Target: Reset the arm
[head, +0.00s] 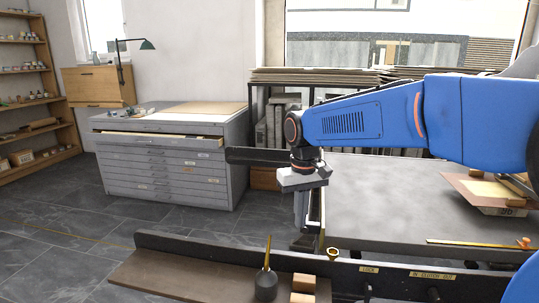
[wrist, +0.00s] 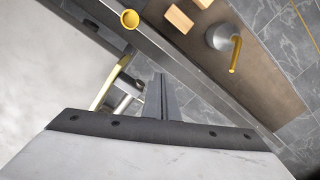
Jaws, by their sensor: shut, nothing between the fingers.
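My gripper (head: 301,208) hangs pointing down from the end of my blue arm, beside the left edge of the grey press bed (head: 385,205) in the head view. Its fingers are closed together and hold nothing. In the wrist view the shut fingers (wrist: 161,97) stand up from the dark bar of the gripper. My arm reaches in from the right, bent at the wrist over the edge of the bed.
A brown shelf (head: 190,280) in front carries a dark pot with a brass rod (head: 266,283) and two wooden blocks (head: 303,290). A brass knob (head: 332,254) stands on the dark rail. A flat-file cabinet (head: 170,165) has its top drawer ajar. Floor lies open at left.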

